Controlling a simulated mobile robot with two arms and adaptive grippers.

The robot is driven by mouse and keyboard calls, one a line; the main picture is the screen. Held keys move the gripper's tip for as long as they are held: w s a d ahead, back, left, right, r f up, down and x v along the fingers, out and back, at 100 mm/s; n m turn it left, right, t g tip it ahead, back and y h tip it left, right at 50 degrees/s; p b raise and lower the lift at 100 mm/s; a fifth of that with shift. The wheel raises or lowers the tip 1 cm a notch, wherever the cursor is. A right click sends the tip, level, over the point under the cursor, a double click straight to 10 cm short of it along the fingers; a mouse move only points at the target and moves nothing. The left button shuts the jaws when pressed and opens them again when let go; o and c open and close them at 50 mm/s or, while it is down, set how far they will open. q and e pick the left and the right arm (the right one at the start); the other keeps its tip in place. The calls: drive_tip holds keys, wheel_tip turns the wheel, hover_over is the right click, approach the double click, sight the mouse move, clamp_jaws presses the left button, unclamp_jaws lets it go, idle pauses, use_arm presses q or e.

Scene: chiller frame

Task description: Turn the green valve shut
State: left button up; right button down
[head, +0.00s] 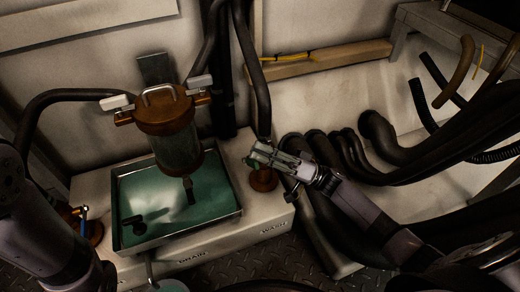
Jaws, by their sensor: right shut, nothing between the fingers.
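My right gripper (264,156) reaches in from the right, with its fingers shut and nothing held between them. It is right over a brown round valve base (263,181) at the right end of the pale bench, above the word WASH. A greenish part shows around the fingertips; it is probably the green valve's handle, but the fingers cover most of it. I cannot tell whether they touch it or how far the handle is turned.
A shallow tray (232,222) with green liquid is sunk in the bench, under a brown-capped glass cylinder (167,112) with a grey handle. Another brown fitting (94,232) stands left of the tray, near my left arm. Thick black hoses (262,105) rise behind the bench and crowd the right.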

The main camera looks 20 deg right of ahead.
drive_tip(key=s+f+n+p, duration=0.1)
drive_tip(key=s+f, duration=0.2)
drive_tip(key=f, duration=0.2)
drive_tip(key=shift+s+f+g+y, duration=0.2)
drive_tip(key=shift+f+g+y, duration=0.1)
drive_tip(key=shift+g, duration=0.1)
drive_tip(key=shift+s+f, duration=0.1)
drive_tip(key=shift+f, duration=0.15)
idle(0.4)
idle(0.4)
drive_tip(key=s+d, duration=0.3)
drive_tip(key=d, duration=0.4)
drive_tip(key=s+d+f, duration=0.1)
drive_tip(key=s+d, duration=0.2)
drive_tip(key=d, duration=0.5)
drive_tip(key=shift+s+f+t, duration=0.25)
drive_tip(key=shift+t, duration=0.05)
